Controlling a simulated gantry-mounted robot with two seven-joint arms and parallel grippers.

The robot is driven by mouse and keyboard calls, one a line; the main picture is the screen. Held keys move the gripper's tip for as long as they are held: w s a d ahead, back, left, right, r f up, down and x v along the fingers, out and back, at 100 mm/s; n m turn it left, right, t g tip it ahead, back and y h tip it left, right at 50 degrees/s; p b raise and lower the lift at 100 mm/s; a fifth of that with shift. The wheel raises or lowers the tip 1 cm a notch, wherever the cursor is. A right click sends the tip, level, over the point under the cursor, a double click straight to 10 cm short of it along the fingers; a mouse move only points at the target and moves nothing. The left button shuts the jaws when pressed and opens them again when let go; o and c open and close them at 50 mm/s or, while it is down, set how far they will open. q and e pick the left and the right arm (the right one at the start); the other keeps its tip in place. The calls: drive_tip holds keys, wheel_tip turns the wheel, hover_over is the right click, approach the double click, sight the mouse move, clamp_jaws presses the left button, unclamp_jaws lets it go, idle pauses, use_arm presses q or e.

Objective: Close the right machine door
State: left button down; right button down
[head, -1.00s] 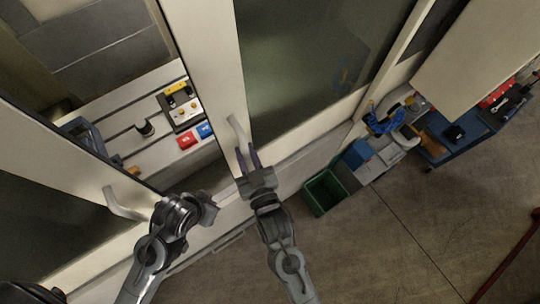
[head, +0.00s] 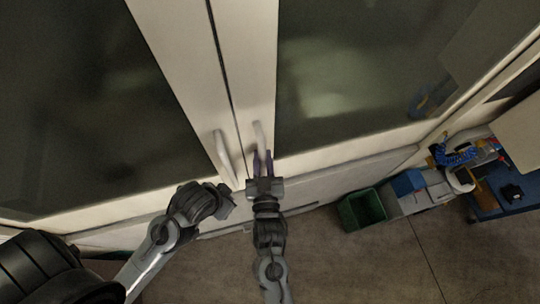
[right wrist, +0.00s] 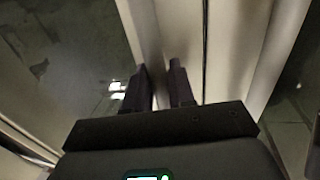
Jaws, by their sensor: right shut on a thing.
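The right machine door (head: 257,60) is a pale frame around a dark window. Its edge stands next to the left machine door (head: 182,50), with a thin dark line between them. My right gripper (head: 262,160) is shut on the right door's pale upright handle (head: 259,135). In the right wrist view, its two dark fingers (right wrist: 164,88) sit on either side of the pale handle (right wrist: 148,40). The left door's handle (head: 223,150) is free. My left gripper (head: 230,200) is just below that handle, not touching it; its fingers are too unclear to read.
A green bin (head: 362,209) and grey and blue boxes (head: 408,184) stand on the floor right of the machine. A blue cart (head: 500,198) is farther right. The floor (head: 385,265) in front is open.

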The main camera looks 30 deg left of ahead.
drive_tip(key=shift+s+a, duration=0.15)
drive_tip(key=shift+a, duration=0.05)
drive_tip(key=c, duration=1.3)
unclamp_jaws()
drive_tip(key=shift+o, duration=1)
drive_tip(key=shift+s, duration=0.1)
drive_tip(key=shift+s+d+f, duration=0.15)
drive_tip(key=shift+s+d, duration=0.1)
drive_tip(key=shift+s, duration=0.05)
drive_tip(key=b+v, duration=0.2)
drive_tip(key=v, duration=0.8)
